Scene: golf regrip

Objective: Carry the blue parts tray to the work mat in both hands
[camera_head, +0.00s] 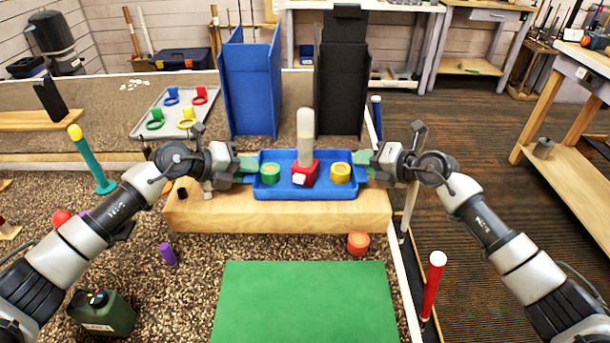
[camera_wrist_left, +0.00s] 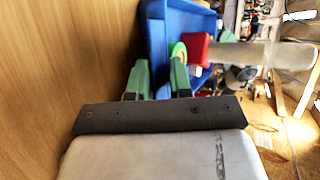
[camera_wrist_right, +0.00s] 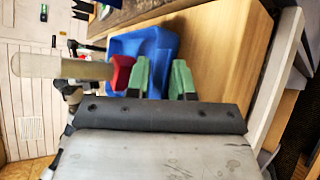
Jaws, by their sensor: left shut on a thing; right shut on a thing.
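The blue parts tray (camera_head: 305,190) is level at the wooden block (camera_head: 285,218); whether it rests on the block or hangs just above it I cannot tell. It holds a green round part (camera_head: 270,174), a red part (camera_head: 305,174) with a tall pale cylinder (camera_head: 305,135), and a yellow round part (camera_head: 340,174). My left gripper (camera_head: 249,171) is shut on the tray's left end; the tray also shows in the left wrist view (camera_wrist_left: 155,38). My right gripper (camera_head: 364,171) is shut on its right end. The green work mat (camera_head: 305,300) lies bare in front.
An orange-red round piece (camera_head: 358,243) lies between block and mat. A purple piece (camera_head: 168,254) and a dark green canister (camera_head: 103,312) are on the left. A red post (camera_head: 433,285) stands right of the mat. Blue (camera_head: 250,85) and black (camera_head: 342,90) upright holders stand behind the tray.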

